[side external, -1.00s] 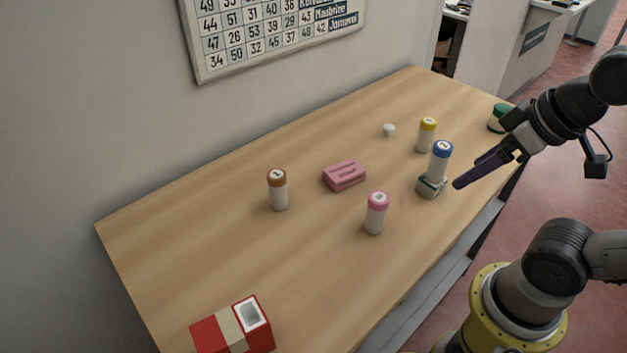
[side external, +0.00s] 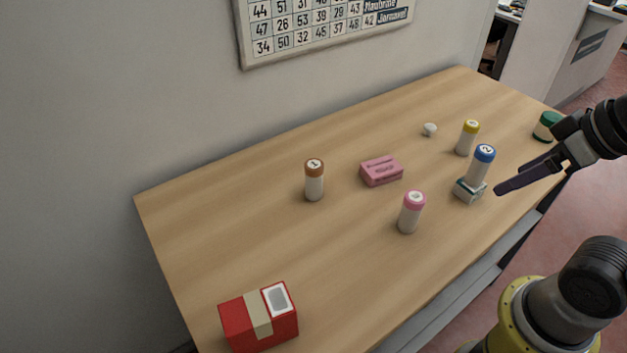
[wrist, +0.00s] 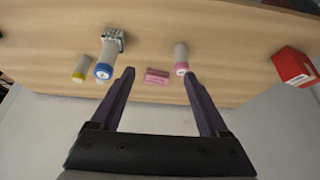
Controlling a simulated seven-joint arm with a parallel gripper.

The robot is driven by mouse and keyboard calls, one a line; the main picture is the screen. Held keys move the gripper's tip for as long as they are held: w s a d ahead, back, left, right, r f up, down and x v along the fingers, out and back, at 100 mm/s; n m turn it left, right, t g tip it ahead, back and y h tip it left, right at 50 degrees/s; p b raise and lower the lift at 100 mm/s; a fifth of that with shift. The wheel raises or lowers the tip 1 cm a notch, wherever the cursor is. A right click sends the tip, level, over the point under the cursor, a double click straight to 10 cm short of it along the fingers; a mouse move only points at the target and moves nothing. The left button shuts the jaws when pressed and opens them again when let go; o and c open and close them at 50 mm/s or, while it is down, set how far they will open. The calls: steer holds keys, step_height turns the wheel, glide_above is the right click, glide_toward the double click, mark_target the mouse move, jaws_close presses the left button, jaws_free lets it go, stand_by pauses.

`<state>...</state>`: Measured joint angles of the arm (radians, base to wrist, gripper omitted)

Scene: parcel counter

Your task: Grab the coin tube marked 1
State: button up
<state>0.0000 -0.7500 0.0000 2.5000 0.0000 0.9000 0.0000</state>
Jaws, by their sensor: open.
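My gripper (side external: 512,180) is open and empty at the counter's right side, just right of the blue-capped tube and well away from the tube marked 1. In the wrist view its two dark fingers (wrist: 158,72) are spread apart, with nothing held between them.
A pink-capped tube (side external: 409,214), yellow-capped tube (side external: 466,140), pink block (side external: 381,171), small white item (side external: 430,129), green-lidded container (side external: 546,126) and red box (side external: 258,318) are spread out. Bare counter surrounds tube 1.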

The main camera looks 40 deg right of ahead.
steer(key=shift+o, duration=0.5)
